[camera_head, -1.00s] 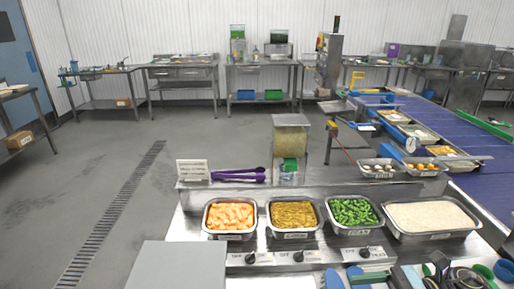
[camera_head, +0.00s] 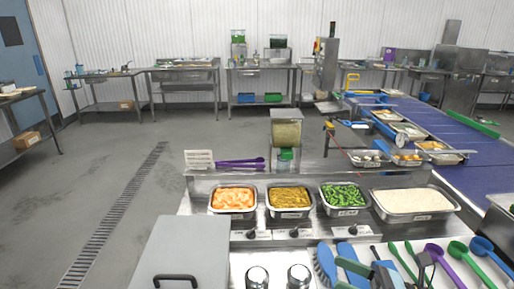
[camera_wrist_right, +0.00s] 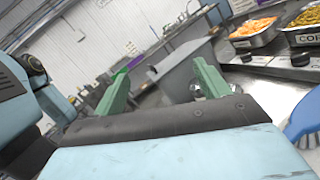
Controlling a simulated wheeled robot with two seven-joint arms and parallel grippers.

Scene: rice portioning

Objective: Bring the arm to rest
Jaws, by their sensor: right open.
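My right gripper (camera_head: 402,274) is at the bottom edge of the head view, right of centre, partly cut off by the frame and low over the utensils. In the right wrist view its two green fingers (camera_wrist_right: 162,88) stand wide apart, with nothing held between them. My left gripper is in neither view.
Pans of orange food (camera_head: 233,199), yellow food (camera_head: 290,200), green food (camera_head: 343,197) and rice (camera_head: 414,201) sit in the counter. A blue brush (camera_head: 325,262), a purple spoon (camera_head: 441,262) and other utensils lie in front. A grey lidded box (camera_head: 185,245) stands left. The conveyor (camera_head: 470,178) is at right.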

